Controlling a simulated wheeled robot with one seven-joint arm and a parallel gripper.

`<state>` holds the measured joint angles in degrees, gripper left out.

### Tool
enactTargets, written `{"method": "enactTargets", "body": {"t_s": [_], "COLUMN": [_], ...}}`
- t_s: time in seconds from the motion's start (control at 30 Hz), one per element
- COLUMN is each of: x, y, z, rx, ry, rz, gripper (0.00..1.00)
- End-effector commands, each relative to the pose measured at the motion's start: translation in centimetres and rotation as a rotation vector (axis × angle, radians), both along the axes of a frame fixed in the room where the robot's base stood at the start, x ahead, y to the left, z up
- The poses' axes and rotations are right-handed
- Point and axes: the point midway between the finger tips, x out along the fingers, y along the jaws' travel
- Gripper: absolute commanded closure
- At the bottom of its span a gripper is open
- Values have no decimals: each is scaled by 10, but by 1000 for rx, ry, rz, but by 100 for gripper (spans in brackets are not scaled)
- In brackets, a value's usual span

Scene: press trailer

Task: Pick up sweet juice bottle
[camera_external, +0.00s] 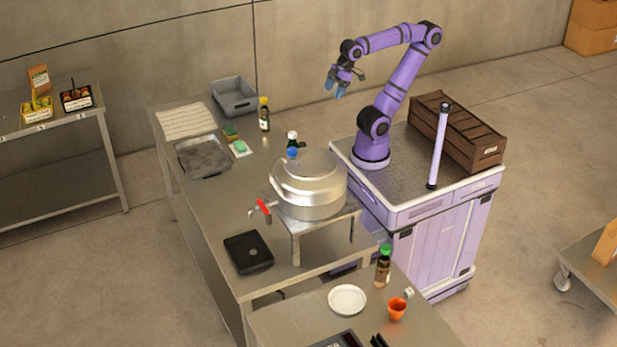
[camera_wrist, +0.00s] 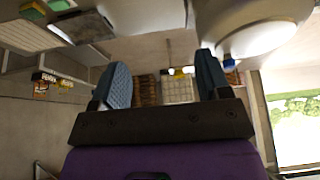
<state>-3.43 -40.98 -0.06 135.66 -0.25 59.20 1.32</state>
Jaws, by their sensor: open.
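My gripper (camera_external: 335,88) is open and empty, raised in the air above the far side of the steel table. In the wrist view its two blue fingers (camera_wrist: 162,66) stand wide apart with nothing between them. A dark bottle with a yellow cap (camera_external: 264,115) stands upright at the table's back edge. A brown bottle with a green cap (camera_external: 383,268) stands on the near table. I cannot read the labels to tell which is the sweet juice bottle.
A large metal pot (camera_external: 309,190) stands on a raised stand mid-table and also shows in the wrist view (camera_wrist: 262,38). A grey bin (camera_external: 234,104), a metal tray (camera_external: 203,157) and sponges (camera_external: 240,147) lie farther back. A wooden crate (camera_external: 457,132) sits on my base.

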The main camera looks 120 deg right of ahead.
Motion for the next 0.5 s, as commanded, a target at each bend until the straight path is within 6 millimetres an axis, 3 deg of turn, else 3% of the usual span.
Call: {"method": "enactTargets", "body": {"t_s": [0.27,0.37,0.5], "x": [54,80,115], "y": [43,72,126], "z": [26,36,47], "rx": [8,9,9], "ry": [17,24,35], "rz": [112,167,254], "gripper": [30,30,30]}}
